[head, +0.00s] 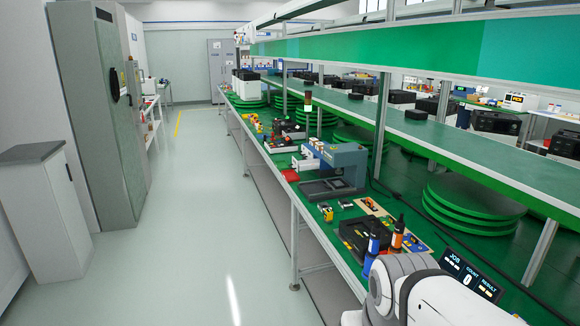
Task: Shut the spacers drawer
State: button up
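I cannot make out a drawer marked as spacers in the head view. A low white cabinet (48,218) with a dark grey top stands at the left; no open drawer shows on the faces I see. My white and grey arm shows at the bottom right, in front of the near end of the green bench (343,262). My gripper is out of the frame or hidden behind the arm, so its state does not show.
A tall grey cabinet (100,110) stands behind the low one. The pale floor aisle (200,230) is clear. The bench carries a blue-grey press (343,165), a black tray (365,235), bottles (398,232) and stacked green discs (470,205). A small display (470,275) stands near my arm.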

aim_at(306, 164)
jog(key=u, duration=0.25)
jog(key=i, duration=1.35)
jog(key=u, duration=0.35)
jog(key=i, duration=2.65)
jog(key=z, duration=0.3)
